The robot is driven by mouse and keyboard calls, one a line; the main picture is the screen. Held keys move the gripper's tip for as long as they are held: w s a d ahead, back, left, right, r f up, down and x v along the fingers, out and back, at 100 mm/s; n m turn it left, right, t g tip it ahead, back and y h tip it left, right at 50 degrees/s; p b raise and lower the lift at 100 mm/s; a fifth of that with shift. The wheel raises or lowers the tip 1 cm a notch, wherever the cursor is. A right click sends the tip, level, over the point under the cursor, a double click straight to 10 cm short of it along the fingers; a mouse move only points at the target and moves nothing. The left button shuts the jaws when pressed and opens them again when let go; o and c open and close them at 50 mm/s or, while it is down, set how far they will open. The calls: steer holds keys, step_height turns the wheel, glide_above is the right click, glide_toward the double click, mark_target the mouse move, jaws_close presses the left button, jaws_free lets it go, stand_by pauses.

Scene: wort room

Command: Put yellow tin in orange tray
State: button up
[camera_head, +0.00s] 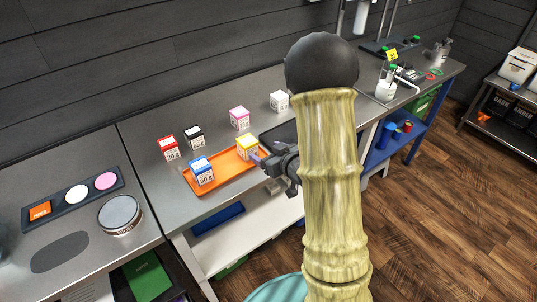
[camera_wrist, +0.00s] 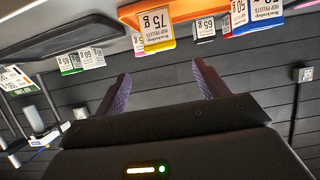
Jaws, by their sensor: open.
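The yellow tin (camera_head: 247,148) stands upright at the right end of the orange tray (camera_head: 229,177), seemingly within its rim. In the wrist view, which is upside down, the yellow tin (camera_wrist: 155,28) shows its 75 g label against the orange tray (camera_wrist: 205,8). My gripper (camera_head: 262,158) is just right of the tin in the head view. In the wrist view my gripper (camera_wrist: 161,74) has its fingers wide apart with nothing between them. The tin lies beyond the fingertips, apart from them in that view.
A blue tin (camera_head: 202,171) stands at the tray's left part. Red (camera_head: 169,148), black (camera_head: 194,136), pink (camera_head: 239,118) and white (camera_head: 279,101) tins stand behind on the steel bench. A dark board with discs (camera_head: 75,195) and a round silver-topped item (camera_head: 119,214) are at left.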

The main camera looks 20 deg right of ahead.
steer(key=s+a+r+m+g+h, duration=0.1)
steer(key=s+g+h, duration=0.1)
steer(key=s+g, duration=0.3)
steer(key=s+a+r+m+g+h, duration=0.2)
steer(key=s+g, duration=0.3)
steer(key=s, duration=0.9)
steer(key=shift+a+r+m, duration=0.2)
steer(key=shift+r+m, duration=0.05)
steer(key=shift+m, duration=0.05)
